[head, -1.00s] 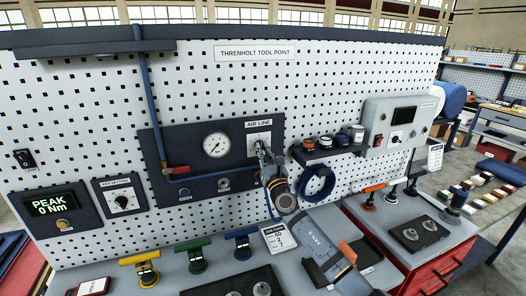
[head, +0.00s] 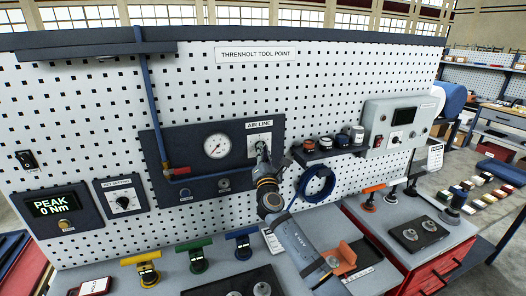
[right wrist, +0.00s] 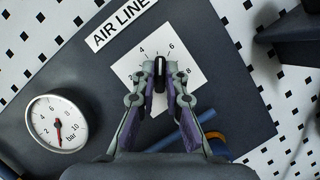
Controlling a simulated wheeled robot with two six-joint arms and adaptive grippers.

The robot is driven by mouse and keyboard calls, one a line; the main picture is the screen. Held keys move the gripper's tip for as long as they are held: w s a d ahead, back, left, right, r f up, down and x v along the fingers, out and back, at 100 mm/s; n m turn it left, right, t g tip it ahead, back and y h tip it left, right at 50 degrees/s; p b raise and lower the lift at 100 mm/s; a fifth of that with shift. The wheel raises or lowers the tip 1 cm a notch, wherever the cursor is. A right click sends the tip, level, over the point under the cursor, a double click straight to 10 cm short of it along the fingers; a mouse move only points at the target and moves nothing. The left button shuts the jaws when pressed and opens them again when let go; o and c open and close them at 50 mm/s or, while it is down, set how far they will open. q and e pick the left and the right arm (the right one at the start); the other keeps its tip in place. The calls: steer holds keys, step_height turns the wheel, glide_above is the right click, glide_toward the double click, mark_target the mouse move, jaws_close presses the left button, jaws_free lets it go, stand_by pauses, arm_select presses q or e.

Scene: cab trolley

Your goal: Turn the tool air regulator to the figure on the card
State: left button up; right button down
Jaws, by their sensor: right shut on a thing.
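The air regulator knob (right wrist: 160,72) is black and narrow, on a white scale plate (right wrist: 186,98) under the AIR LINE label. Its upper end lies between the 4 and the 6 in the right wrist view. My right gripper (right wrist: 160,80) is shut on it; in the head view the gripper (head: 262,153) hides most of the knob. The round white pressure gauge (head: 217,145) is left of it; it also shows in the right wrist view (right wrist: 47,112) with a red needle, reading unclear. The card (head: 271,240) stands on the bench, partly hidden by my right arm; its figure is unreadable. My left gripper is out of view.
A coiled blue hose (head: 317,183) hangs right of my gripper, below a shelf (head: 328,152) of small pots. Yellow (head: 141,258), green (head: 194,245) and blue (head: 241,234) T-handled tools stand on the bench below. A blue pipe (head: 150,100) runs down the panel.

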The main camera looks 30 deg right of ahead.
steer(key=m+g+p, duration=0.1)
steer(key=m+g, duration=0.1)
steer(key=m, duration=0.3)
steer(key=m+g+p, duration=0.1)
steer(key=m+g, duration=0.1)
steer(key=m, duration=0.4)
steer(key=shift+r, duration=0.1)
steer(key=shift+m, duration=0.3)
steer(key=c, duration=1.4)
jaws_free()
steer(key=shift+a, duration=0.1)
steer(key=v, duration=1.2)
steer(key=shift+p, duration=0.3)
steer(key=shift+w+a, duration=0.1)
